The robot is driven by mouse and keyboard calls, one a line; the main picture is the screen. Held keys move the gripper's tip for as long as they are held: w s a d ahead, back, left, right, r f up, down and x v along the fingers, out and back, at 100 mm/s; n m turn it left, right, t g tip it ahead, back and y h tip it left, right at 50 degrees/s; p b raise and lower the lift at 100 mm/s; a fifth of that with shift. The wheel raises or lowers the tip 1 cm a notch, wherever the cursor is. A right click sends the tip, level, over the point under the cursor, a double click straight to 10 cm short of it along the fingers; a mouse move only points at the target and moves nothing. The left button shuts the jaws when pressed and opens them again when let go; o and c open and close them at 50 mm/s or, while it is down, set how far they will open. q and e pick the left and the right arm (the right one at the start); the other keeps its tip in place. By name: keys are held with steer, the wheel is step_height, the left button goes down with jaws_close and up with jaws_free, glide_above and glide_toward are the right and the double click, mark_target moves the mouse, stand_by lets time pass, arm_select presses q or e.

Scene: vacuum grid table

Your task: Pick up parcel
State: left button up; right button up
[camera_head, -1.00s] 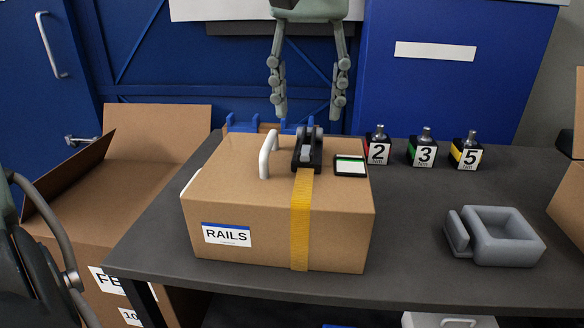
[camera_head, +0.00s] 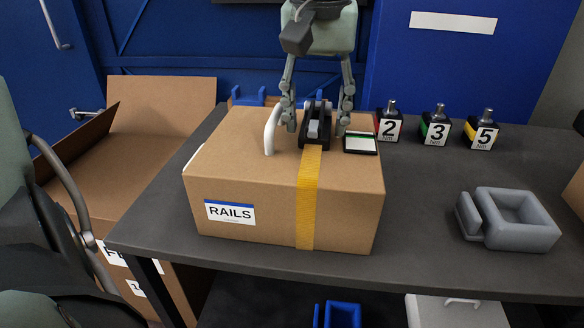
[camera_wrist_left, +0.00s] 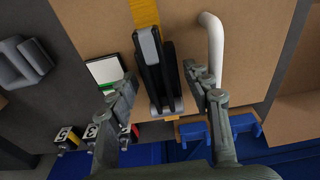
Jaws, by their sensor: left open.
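The parcel (camera_head: 345,205) is a closed brown cardboard box marked RAILS on the dark table. A yellow strap (camera_head: 307,200) runs over its top and front, with a black and grey ratchet buckle (camera_head: 316,125) on top. A white handle (camera_head: 270,132) stands left of the buckle. My left gripper (camera_head: 316,128) is open and points down over the box top. In the left wrist view its fingers (camera_wrist_left: 160,76) are spread on either side of the buckle (camera_wrist_left: 157,75), and the white handle (camera_wrist_left: 214,50) lies just outside the right-hand finger. I cannot tell whether the fingers touch anything. My right gripper is not in view.
Several numbered black blocks with metal knobs (camera_head: 435,130) stand right of the box. A grey tray (camera_head: 545,237) sits at the table's right. An open cardboard box (camera_head: 160,135) is left of the table (camera_head: 420,225). The table between box and tray is clear.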

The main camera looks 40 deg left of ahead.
arm_select(q)
jaws_close()
steer(key=shift+w+r, duration=0.1)
steer(key=shift+r, duration=0.05)
stand_by(0.4)
